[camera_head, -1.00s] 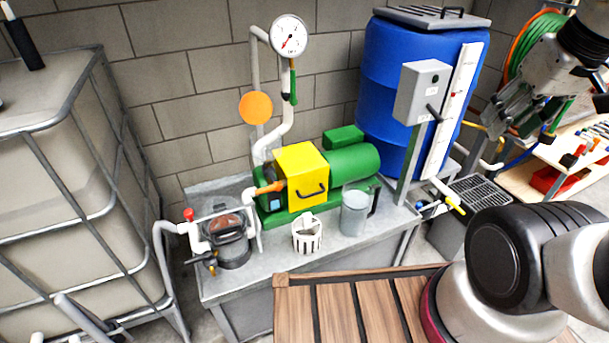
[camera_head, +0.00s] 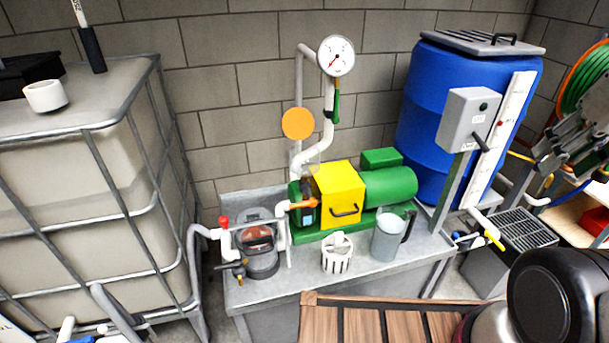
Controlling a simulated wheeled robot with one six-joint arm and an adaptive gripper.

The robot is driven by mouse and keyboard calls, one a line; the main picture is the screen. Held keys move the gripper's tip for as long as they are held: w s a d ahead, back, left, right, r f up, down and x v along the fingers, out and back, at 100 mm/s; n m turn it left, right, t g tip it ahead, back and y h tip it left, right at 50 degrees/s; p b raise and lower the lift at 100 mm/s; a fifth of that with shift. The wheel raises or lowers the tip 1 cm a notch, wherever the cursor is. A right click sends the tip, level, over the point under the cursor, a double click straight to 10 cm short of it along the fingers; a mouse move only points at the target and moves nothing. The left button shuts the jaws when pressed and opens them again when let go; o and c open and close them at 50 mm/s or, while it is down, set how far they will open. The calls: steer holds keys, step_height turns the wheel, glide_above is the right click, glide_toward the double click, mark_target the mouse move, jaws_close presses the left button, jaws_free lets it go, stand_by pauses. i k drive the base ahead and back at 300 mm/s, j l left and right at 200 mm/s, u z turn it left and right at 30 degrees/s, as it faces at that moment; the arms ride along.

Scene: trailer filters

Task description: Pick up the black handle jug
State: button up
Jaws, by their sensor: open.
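A grey translucent jug (camera_head: 386,240) with a black handle on its right side stands upright on the grey metal bench, near its front edge. It is in front of the green motor, and nothing hides it. My gripper (camera_head: 566,160) is at the right edge of the view, well to the right of the jug and higher in the picture. It is open, and I see nothing between its fingers. Part of it is cut off by the picture edge.
A white slotted basket (camera_head: 337,255) stands left of the jug. The yellow box (camera_head: 339,194) and green motor (camera_head: 390,187) are behind it. A grey switch box (camera_head: 468,118) on a post and a blue barrel (camera_head: 425,95) stand to the right. A wooden slatted surface (camera_head: 375,322) lies in front.

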mark_target(392, 218)
steer(key=i+j, duration=0.1)
steer(key=j, duration=1.15)
steer(key=i+u, duration=0.05)
